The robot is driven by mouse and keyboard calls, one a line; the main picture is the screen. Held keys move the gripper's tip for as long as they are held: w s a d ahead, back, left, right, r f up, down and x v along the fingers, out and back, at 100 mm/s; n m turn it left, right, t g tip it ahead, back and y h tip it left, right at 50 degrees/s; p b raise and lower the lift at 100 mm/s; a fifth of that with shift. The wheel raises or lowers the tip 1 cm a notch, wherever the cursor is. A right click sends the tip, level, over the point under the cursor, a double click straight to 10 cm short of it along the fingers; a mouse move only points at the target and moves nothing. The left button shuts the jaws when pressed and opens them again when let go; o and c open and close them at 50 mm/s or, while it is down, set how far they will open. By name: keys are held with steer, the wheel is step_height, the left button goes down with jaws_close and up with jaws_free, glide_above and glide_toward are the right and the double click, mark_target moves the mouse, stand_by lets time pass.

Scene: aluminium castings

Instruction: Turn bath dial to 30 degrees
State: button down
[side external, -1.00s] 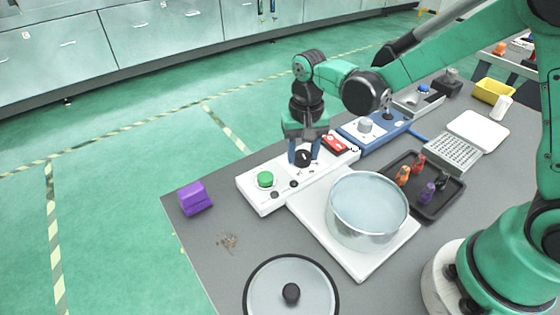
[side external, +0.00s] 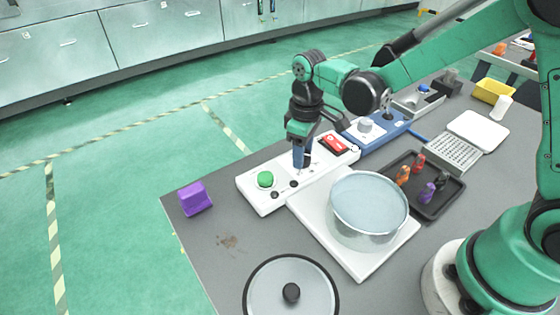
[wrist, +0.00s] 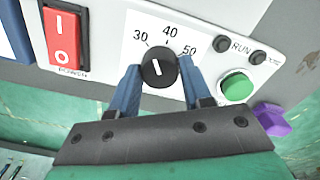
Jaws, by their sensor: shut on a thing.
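The bath dial (wrist: 159,68) is a round black knob with a white line, on a white panel marked 30, 40 and 50. In the wrist view its line points up and slightly left, seemingly between the 30 and 40 marks. My gripper (wrist: 158,72) has its two blue fingers on either side of the knob, shut on it. In the side view my gripper (side external: 301,158) points down at the white control box (side external: 258,191), and its fingers largely hide the dial.
A green button (side external: 265,179) and a red power switch (side external: 334,144) flank the dial on the box. A glass water bath (side external: 368,208) stands close in front. A purple block (side external: 195,198) and a round lid (side external: 291,293) lie on the grey table.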

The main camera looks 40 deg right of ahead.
steer(key=shift+n, duration=1.7)
steer(key=shift+c, duration=1.9)
jaws_free()
steer(key=shift+r, duration=2.85)
